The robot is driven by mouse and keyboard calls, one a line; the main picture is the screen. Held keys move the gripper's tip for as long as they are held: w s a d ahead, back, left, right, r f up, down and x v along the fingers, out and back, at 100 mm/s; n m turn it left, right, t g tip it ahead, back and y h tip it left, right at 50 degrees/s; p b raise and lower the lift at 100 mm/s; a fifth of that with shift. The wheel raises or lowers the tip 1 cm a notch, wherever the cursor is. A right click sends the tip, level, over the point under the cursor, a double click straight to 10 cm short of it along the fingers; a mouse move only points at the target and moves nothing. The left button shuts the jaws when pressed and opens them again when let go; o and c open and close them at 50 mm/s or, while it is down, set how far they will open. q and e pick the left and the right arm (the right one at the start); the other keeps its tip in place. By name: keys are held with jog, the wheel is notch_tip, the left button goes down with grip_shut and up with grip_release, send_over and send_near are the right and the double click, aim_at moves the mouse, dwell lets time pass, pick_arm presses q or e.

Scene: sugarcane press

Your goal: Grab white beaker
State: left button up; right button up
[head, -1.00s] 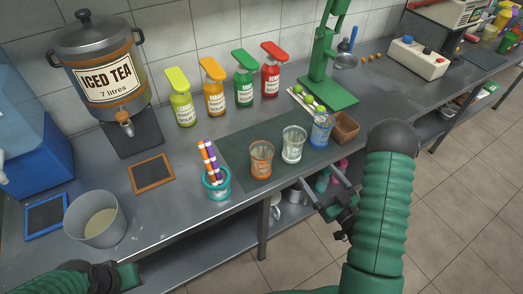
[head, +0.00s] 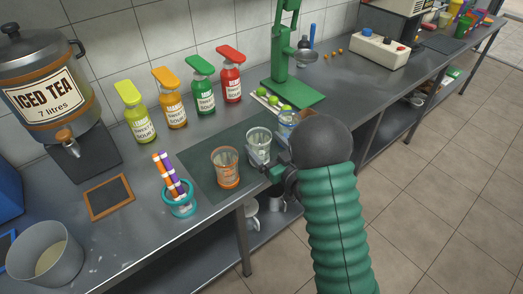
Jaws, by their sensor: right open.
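The white beaker (head: 259,137), a clear glass with whitish markings, stands upright on the dark mat (head: 200,178) in the middle of the counter. My right gripper (head: 262,162) is open at the near side of the white beaker, and its fingers cover the beaker's lower part. I cannot tell whether they touch the glass. An orange-marked beaker (head: 226,172) stands to the left of it. A blue-marked beaker (head: 287,122) stands to the right, partly hidden behind my right arm. My left gripper is out of view.
A teal cup holding striped straws (head: 181,204) stands left of the mat. Several sauce bottles (head: 203,90) line the wall behind. The green press (head: 291,92) stands at the back right, with limes in front. A grey bucket (head: 48,255) stands at the left.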

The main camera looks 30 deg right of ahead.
jog(key=shift+w+a, duration=0.1)
jog(key=shift+w, duration=0.7)
jog(key=shift+w+a+r, duration=0.1)
jog(key=shift+w+a, duration=0.15)
jog(key=shift+a+r, duration=0.15)
jog(key=shift+a, duration=0.25)
jog(key=shift+c, duration=1)
jog(key=shift+d+f, duration=0.2)
jog(key=shift+d, duration=0.25)
jog(key=c, duration=1)
jog(key=shift+c, duration=1)
jog(key=shift+a, duration=0.2)
jog(key=shift+c, duration=0.3)
jog(key=shift+r, duration=0.1)
